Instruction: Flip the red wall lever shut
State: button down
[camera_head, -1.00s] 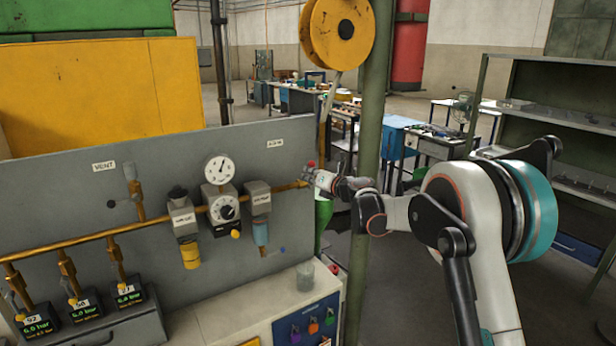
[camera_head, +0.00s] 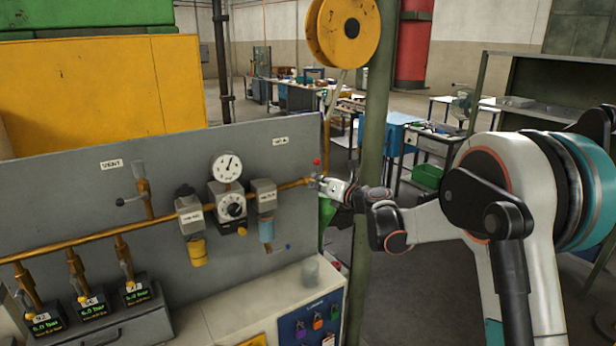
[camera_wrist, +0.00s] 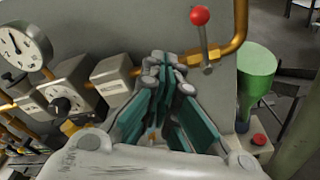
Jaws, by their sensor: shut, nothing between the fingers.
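The red-knobbed lever (camera_wrist: 200,16) stands roughly upright in the wrist view, its silver stem running down to a fitting on the brass pipe. In the head view its red knob (camera_head: 316,162) shows just above the right end of the pipe. My gripper (camera_wrist: 165,60) is shut and empty; its fingertips are left of the lever's stem and lower than the knob in the wrist view. In the head view my gripper (camera_head: 328,186) is just below and right of the knob. Whether it touches the valve is unclear there.
The grey panel (camera_head: 100,200) carries a pressure gauge (camera_head: 227,167), regulators and brass pipes left of the lever. A green post (camera_head: 370,130) stands close behind my arm. A green funnel-shaped object (camera_wrist: 257,68) is right of the lever.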

jog(key=shift+v, duration=1.15)
jog(key=shift+w+d+f, duration=0.1)
jog(key=shift+d, duration=0.15)
